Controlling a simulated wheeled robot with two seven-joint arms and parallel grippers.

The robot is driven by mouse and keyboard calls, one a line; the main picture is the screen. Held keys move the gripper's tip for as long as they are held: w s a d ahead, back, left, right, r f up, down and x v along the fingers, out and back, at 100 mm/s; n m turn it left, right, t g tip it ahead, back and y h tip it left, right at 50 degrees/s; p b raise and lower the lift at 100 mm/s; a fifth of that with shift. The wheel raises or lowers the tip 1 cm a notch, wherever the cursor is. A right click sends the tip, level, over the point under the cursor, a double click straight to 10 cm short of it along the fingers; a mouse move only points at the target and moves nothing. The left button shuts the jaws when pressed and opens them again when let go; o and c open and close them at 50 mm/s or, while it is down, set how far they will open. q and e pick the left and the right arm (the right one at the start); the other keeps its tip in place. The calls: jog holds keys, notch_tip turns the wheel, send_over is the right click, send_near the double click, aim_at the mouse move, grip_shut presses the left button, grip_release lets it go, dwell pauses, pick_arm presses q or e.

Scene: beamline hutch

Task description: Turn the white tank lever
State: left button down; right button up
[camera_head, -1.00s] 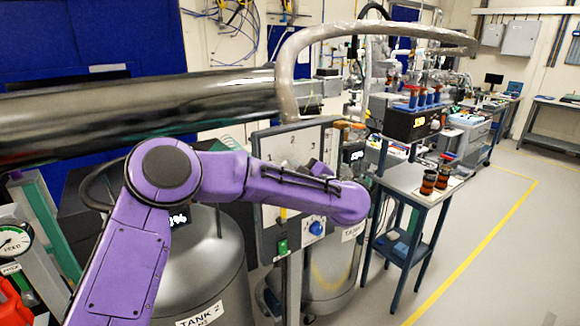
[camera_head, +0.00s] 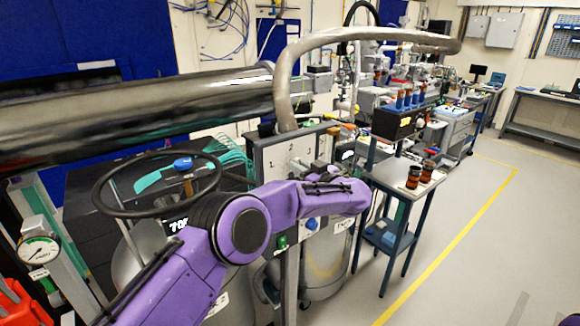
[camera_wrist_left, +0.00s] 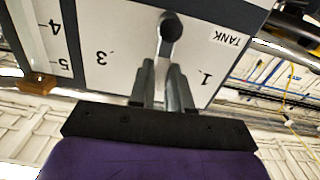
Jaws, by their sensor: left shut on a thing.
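A white panel (camera_head: 300,150) in a dark frame, marked with numbers, stands in the middle of the head view. In the left wrist view the panel (camera_wrist_left: 105,72) carries numbers and a TANK label. My right gripper is not in view.
A blue knob (camera_head: 312,224) and green switch (camera_head: 281,243) sit below my forearm. A black handwheel (camera_head: 112,210) is at the left. A small table (camera_head: 398,183) with dark cups stands close right of the panel. The floor right of it is clear.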

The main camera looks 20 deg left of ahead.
pick_arm(q)
jog(key=shift+w+m, duration=0.1)
jog(key=shift+m, duration=0.2)
jog(key=c, duration=1.1)
grip_release()
jog(key=shift+o, duration=0.2)
jog(key=shift+d, duration=0.1)
jog(key=b+v, duration=0.4)
jog(key=v, duration=0.6)
jog(key=shift+d, duration=0.2)
